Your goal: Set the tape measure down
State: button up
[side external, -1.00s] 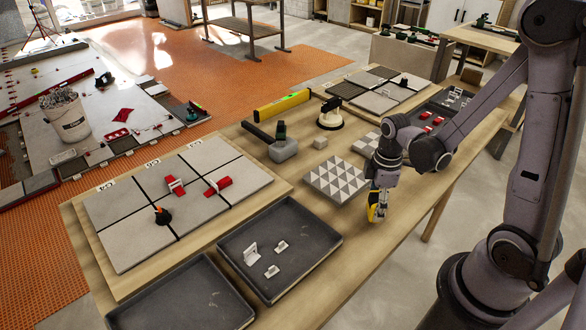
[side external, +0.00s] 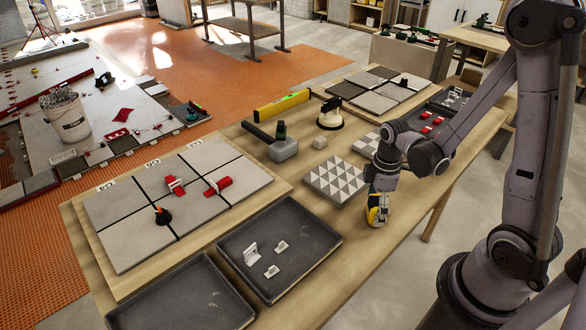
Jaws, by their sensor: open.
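The yellow and black tape measure (side external: 377,216) is at the right side of the wooden table, just right of the patterned tile. It appears to stand on the tabletop, though its underside is hard to make out. My gripper (side external: 377,203) is directly above it, pointing down, with open jaws around or right at its upper part. The fingers are small and partly merge with the tape measure, so the exact gap between them is unclear.
The patterned tile (side external: 336,180) lies close to my gripper on the left. A mallet (side external: 282,147), a yellow level (side external: 282,105) and a suction cup (side external: 330,113) lie farther back. Bare wood (side external: 400,222) surrounds the tape measure's right.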

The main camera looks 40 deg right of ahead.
aim_at(377, 201)
jog(key=shift+r, duration=6.05)
jog(key=a+r+m+t, duration=0.6)
jog(key=a+m+t, duration=0.1)
jog(key=a+m, duration=0.2)
jog(key=shift+w, duration=0.4)
jog(key=shift+o, duration=0.3)
